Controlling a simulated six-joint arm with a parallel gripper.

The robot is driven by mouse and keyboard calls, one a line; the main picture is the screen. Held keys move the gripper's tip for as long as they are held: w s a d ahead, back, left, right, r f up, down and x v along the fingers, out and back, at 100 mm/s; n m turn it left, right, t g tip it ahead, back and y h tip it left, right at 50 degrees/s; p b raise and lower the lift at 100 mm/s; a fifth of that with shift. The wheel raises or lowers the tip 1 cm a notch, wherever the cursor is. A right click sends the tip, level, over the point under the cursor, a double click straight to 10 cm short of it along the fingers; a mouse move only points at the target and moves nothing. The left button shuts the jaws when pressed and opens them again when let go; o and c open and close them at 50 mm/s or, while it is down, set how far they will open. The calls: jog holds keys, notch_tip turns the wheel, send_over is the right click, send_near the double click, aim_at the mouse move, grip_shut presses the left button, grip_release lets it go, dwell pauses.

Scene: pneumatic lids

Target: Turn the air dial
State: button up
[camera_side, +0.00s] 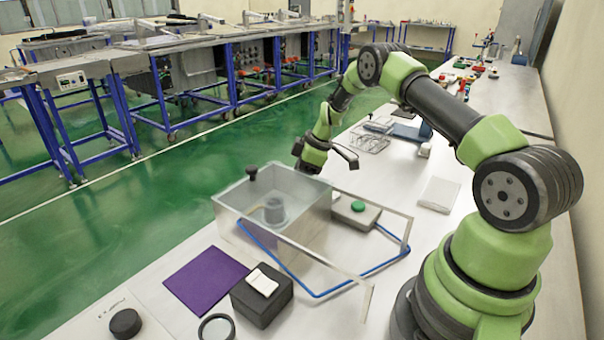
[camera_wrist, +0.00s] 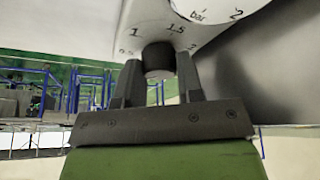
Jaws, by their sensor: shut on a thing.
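The black air dial knob (camera_wrist: 158,61) sticks out below a pale grey plate (camera_wrist: 215,32) in the wrist view.
A grey cup (camera_side: 274,212) is in the clear box. A green button (camera_side: 358,206) on a grey block stands beside it. A purple mat (camera_side: 206,279), a black block (camera_side: 250,305) and a black disc (camera_side: 125,323) lie in front.

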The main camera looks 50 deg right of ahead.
jog(key=shift+m, duration=0.3)
jog(key=o, duration=0.9)
jog(key=v, duration=1)
